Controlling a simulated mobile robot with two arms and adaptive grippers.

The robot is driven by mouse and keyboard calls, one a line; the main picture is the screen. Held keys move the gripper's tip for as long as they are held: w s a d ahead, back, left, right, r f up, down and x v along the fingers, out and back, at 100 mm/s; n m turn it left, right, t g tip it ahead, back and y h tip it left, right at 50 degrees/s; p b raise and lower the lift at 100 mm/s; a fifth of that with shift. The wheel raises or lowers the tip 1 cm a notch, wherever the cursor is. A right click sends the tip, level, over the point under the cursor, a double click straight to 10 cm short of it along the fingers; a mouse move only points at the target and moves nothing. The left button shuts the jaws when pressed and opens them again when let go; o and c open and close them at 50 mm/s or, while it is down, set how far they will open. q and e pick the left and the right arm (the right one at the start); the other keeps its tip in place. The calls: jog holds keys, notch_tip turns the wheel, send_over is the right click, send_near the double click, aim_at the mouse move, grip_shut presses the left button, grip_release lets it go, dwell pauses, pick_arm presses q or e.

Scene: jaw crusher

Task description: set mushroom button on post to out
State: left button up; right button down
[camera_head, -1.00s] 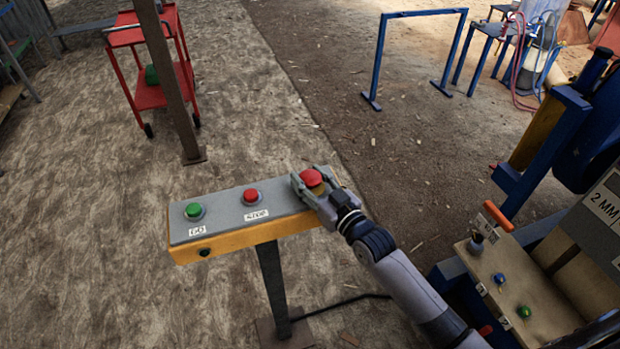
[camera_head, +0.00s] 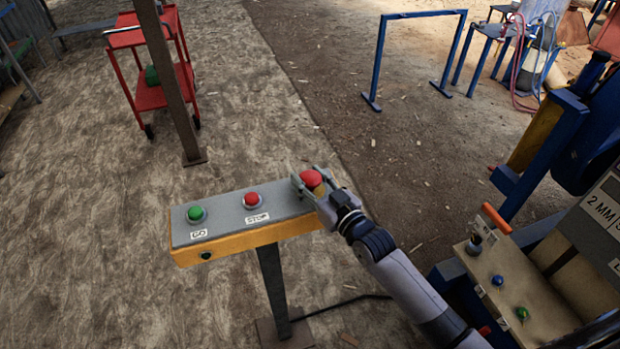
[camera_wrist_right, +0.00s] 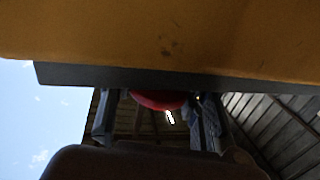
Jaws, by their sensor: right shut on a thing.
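The red mushroom button (camera_head: 312,178) sits at the right end of the grey-topped, yellow-sided control box (camera_head: 228,217) on a post (camera_head: 272,285). A bit of yellow shows under its red cap. My right gripper (camera_head: 311,182) is shut on this button, with a finger on either side of the cap. In the right wrist view the red cap (camera_wrist_right: 160,99) shows partly, between the two fingers and beyond the box's dark edge. My left gripper is not in view.
A green GO button (camera_head: 196,214) and a red STOP button (camera_head: 252,199) are on the same box. A machine panel (camera_head: 515,290) with a lever and small buttons stands at the right. A brown pole (camera_head: 170,85) and red cart (camera_head: 150,95) stand behind left.

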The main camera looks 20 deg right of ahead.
jog(key=shift+r, duration=0.25)
jog(key=c, duration=1.3)
grip_release()
jog(key=o, duration=0.4)
jog(key=shift+f, duration=0.1)
jog(key=v, duration=1.2)
